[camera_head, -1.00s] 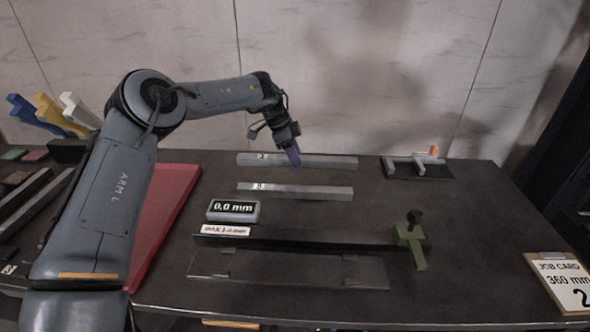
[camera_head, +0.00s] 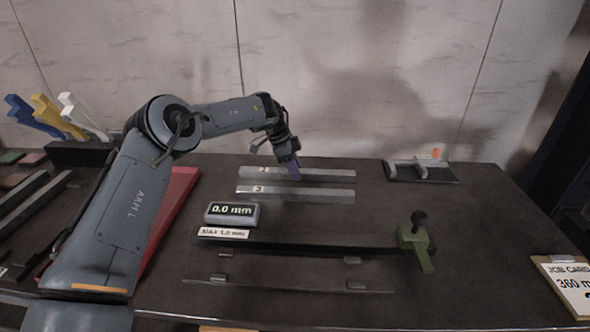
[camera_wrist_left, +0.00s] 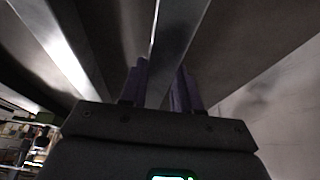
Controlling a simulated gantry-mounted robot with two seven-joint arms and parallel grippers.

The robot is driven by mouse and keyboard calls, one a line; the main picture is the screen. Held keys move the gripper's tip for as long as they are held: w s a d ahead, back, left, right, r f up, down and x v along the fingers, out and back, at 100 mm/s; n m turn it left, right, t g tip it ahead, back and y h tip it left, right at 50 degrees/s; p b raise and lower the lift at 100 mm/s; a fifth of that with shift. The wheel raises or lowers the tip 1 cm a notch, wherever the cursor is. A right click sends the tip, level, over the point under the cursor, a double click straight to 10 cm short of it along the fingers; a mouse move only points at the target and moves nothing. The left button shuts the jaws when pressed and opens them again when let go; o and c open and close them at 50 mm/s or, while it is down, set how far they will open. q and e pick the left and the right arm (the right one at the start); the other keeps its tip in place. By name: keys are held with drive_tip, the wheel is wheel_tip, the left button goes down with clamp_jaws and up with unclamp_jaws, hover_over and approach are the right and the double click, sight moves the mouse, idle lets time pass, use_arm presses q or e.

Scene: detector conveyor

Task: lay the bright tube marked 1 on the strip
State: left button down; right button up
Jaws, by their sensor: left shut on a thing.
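My left gripper (camera_head: 290,171), with purple fingers, is shut on a bright metal bar (camera_head: 325,175) at the back of the table. The bar lies level across the view, and the number at its left end is too small to read surely. In the left wrist view the held bar (camera_wrist_left: 176,42) runs between my fingers (camera_wrist_left: 160,88). A second bright bar (camera_head: 315,196), marked 3, lies just in front of it. A long dark strip (camera_head: 310,245) lies nearer the front, with a label reading MAX 1.0 mm at its left end. My right gripper is not in view.
A display (camera_head: 232,212) reads 0.0 mm. A green clamp (camera_head: 414,242) stands at the strip's right end. A small fixture (camera_head: 421,171) is at the back right, a red panel (camera_head: 174,205) at the left, and a job card (camera_head: 568,287) at the front right.

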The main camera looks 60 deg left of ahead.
use_arm(q)
drive_tip(key=shift+w+r, duration=0.1)
drive_tip(key=c, duration=0.8)
unclamp_jaws()
drive_tip(key=shift+r, duration=0.2)
drive_tip(key=p+v, duration=0.4)
drive_tip(key=v, duration=0.7)
drive_tip(key=shift+s+a+r+p, duration=0.2)
drive_tip(key=shift+r+p, duration=0.05)
drive_tip(key=shift+p, duration=0.05)
